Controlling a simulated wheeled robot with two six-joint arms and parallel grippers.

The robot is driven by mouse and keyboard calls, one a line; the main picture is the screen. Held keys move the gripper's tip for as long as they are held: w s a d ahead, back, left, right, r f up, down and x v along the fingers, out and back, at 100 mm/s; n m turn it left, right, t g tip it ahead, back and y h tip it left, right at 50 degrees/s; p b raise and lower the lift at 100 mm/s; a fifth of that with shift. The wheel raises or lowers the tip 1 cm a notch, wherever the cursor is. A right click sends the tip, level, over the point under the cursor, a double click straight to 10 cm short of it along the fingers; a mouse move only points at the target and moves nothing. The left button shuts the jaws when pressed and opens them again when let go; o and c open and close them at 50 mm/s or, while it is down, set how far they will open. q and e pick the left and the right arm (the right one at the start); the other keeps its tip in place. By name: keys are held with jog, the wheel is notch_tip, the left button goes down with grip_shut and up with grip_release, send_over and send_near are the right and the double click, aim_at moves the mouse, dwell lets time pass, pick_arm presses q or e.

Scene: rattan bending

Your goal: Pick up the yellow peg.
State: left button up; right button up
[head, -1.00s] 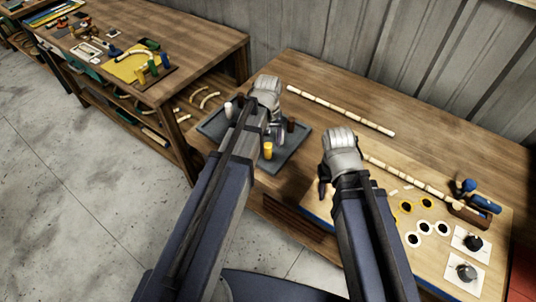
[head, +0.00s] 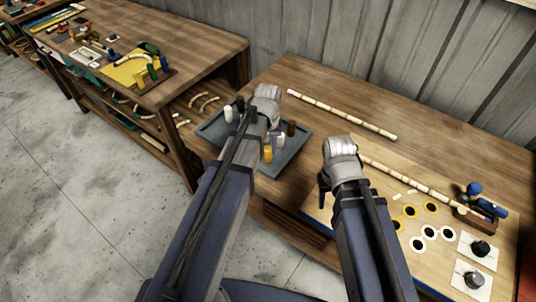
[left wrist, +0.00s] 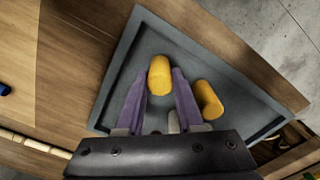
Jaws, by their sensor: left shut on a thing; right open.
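In the left wrist view, my left gripper (left wrist: 160,78) is shut on a yellow peg (left wrist: 160,70) held between its two purple fingers over the grey tray (left wrist: 127,62). A second yellow peg (left wrist: 209,99) is just right of the right finger. In the head view, one yellow peg (head: 267,154) shows at the tray's (head: 291,156) front. My left arm hides the middle of the tray and the left fingertips there. My right gripper (head: 324,186) is open over the right table, left of the board; its fingers are mostly hidden.
A white peg (head: 228,114) and a brown peg (head: 291,128) stand in the tray. A long segmented rod (head: 340,114) lies behind. The pale board (head: 402,240) at right carries rings, a second rod and a blue-handled tool (head: 484,200). Another workbench (head: 190,50) stands at left.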

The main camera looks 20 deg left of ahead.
aim_at(268, 148)
pick_arm(q)
grip_shut()
jog(key=shift+r, duration=0.15)
pick_arm(e)
jog(key=shift+r, duration=0.1)
pick_arm(q)
notch_tip(268, 148, up, 10)
jog(key=p, duration=1)
notch_tip(268, 148, down, 4)
jog(key=b, duration=0.3)
jog(key=shift+r, duration=0.15)
pick_arm(e)
notch_tip(268, 148, up, 6)
jog(key=shift+r, duration=0.2)
